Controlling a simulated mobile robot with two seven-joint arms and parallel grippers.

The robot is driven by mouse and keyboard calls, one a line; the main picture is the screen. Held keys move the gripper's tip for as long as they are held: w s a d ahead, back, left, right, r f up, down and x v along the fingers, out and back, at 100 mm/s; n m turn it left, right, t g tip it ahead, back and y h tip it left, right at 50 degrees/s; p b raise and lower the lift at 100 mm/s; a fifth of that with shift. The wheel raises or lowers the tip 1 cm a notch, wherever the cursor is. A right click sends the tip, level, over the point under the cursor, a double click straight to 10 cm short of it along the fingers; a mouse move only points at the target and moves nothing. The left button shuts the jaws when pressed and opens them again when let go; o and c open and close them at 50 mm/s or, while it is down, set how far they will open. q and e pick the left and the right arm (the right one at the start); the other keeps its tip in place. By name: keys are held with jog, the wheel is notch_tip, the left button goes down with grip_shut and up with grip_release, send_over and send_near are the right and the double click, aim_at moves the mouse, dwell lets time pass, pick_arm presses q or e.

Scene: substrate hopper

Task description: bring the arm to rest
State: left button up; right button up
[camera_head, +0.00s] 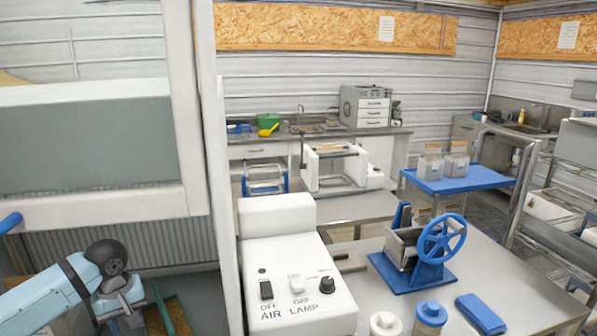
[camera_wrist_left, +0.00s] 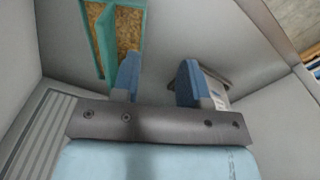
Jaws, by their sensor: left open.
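My left arm comes in at the lower left of the head view, light blue with a dark joint. Its left gripper shows best in the left wrist view (camera_wrist_left: 158,80), with two blue fingers apart and nothing between them. Past the left finger is a green-edged tray (camera_wrist_left: 139,30) with a brown, grainy inside. A small pale object with a grey rim (camera_wrist_left: 217,84) lies partly hidden behind the right finger. My right gripper is not in view.
A white frame (camera_head: 227,200) stands to the right of my left arm. Beyond it are a white switch box (camera_head: 290,262) marked AIR LAMP, a steel table (camera_head: 500,285), a blue hand-wheel device (camera_head: 442,240) and a blue-topped table (camera_head: 465,181). Grey walls (camera_wrist_left: 262,95) surround the gripper in the wrist view.

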pick_arm(q)
jog(key=s+d+f+m+t+h, duration=0.1)
jog(key=d+f, duration=0.3)
jog(key=s+d+f+m+t+h, duration=0.1)
jog(key=s+d+f+m, duration=0.1)
jog(key=d+f, duration=0.1)
jog(key=s+d+f+m+h, duration=0.1)
jog(key=d+f, duration=0.3)
jog(key=f, duration=0.1)
jog(key=shift+s+d+f+t+p, duration=0.15)
jog(key=shift+s+d+t+p, duration=0.15)
jog(key=shift+s+t+p, duration=0.1)
jog(key=s+d+f+m+t+h, duration=0.2)
jog(key=s+d+f+m+t, duration=0.1)
jog(key=s+d+f, duration=0.25)
jog(key=s+f+m+t+y, duration=0.1)
jog(key=s+t, duration=0.1)
jog(key=s, duration=0.6)
jog(key=s+f+m+t+p, duration=0.1)
jog(key=s+f+m+t, duration=0.1)
jog(key=s, duration=0.7)
jog(key=shift+a+f+t+y, duration=0.2)
jog(key=shift+t+y, duration=0.2)
jog(key=shift+t, duration=0.2)
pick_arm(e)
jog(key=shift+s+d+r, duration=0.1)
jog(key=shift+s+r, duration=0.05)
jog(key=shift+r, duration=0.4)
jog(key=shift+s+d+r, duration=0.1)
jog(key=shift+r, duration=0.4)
